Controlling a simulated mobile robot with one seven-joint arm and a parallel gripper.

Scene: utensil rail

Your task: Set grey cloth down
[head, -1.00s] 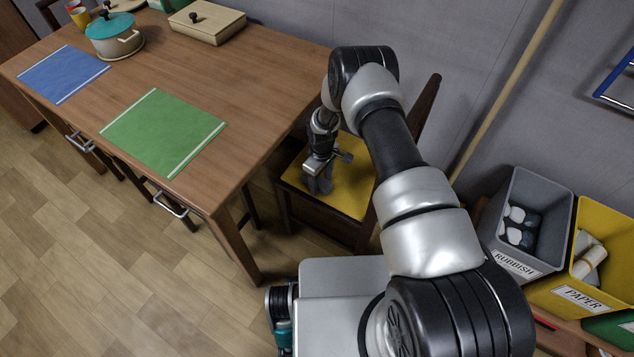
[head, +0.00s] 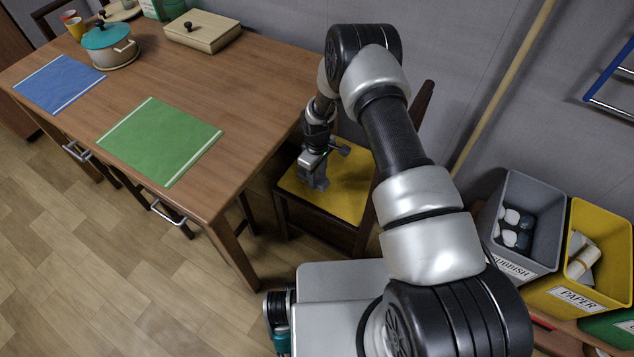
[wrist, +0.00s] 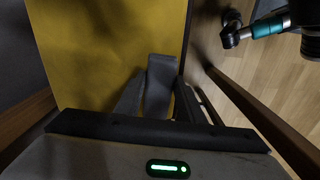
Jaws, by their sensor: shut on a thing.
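My gripper (head: 315,174) points down over the yellow seat (head: 345,200) of a chair beside the table. It is shut on a grey piece that I take to be the grey cloth; it shows in the wrist view (wrist: 159,92) as narrow grey folds below the gripper body. Grey fingers and grey cloth are hard to tell apart. Most of the cloth is hidden by the gripper. The yellow seat also fills much of the wrist view (wrist: 90,50). I cannot tell whether the cloth touches the seat.
The wooden table (head: 235,110) bears a green mat (head: 160,141), a blue mat (head: 60,83), a pot (head: 110,48) and a cream box (head: 203,32). The chair's dark backrest (head: 423,105) rises close to my arm. Bins (head: 525,225) stand at the right.

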